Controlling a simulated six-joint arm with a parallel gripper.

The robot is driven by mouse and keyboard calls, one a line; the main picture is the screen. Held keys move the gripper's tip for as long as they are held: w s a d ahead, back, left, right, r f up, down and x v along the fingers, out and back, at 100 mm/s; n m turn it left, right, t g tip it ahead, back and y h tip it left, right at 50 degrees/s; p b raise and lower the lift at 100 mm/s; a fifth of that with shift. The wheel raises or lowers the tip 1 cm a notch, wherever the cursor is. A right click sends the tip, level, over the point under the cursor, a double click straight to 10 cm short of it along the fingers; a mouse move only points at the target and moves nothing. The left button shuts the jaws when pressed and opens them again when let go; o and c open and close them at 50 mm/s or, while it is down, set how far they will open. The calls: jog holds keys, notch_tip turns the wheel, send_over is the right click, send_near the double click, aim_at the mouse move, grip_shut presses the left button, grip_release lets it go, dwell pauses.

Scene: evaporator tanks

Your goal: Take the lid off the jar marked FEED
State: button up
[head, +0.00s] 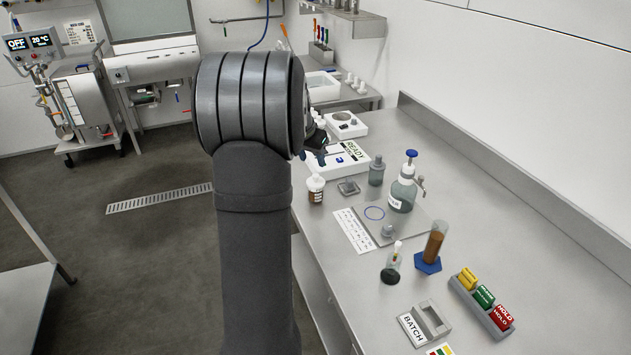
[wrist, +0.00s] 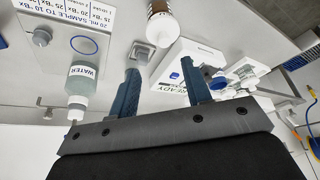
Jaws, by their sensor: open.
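A small brown jar with a white top (head: 316,183) stands on the steel bench near its left edge. It also shows at the top of the wrist view as a brown and white jar (wrist: 161,30). I cannot read any marking on it, so I cannot tell that it is the FEED jar. My gripper (head: 317,152) is partly hidden behind my arm in the head view, above the bench and beyond the jar. In the wrist view my gripper (wrist: 160,84) has its two blue fingers spread with nothing between them, apart from the jar.
A READY tray (head: 352,158), a small steel block (head: 348,187), a grey bottle (head: 376,172) and a WATER bottle (head: 402,193) stand near the jar. A brown-filled cylinder (head: 435,243), a dark-bottomed flask (head: 391,268) and a BATCH holder (head: 420,328) are nearer.

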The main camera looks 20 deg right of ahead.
aim_at(316, 175)
jog(key=x, duration=0.3)
jog(key=shift+w+f, duration=0.1)
jog(key=shift+f, duration=0.2)
jog(key=x, duration=0.5)
jog(key=shift+w+a, duration=0.1)
jog(key=shift+w, duration=0.2)
grip_shut()
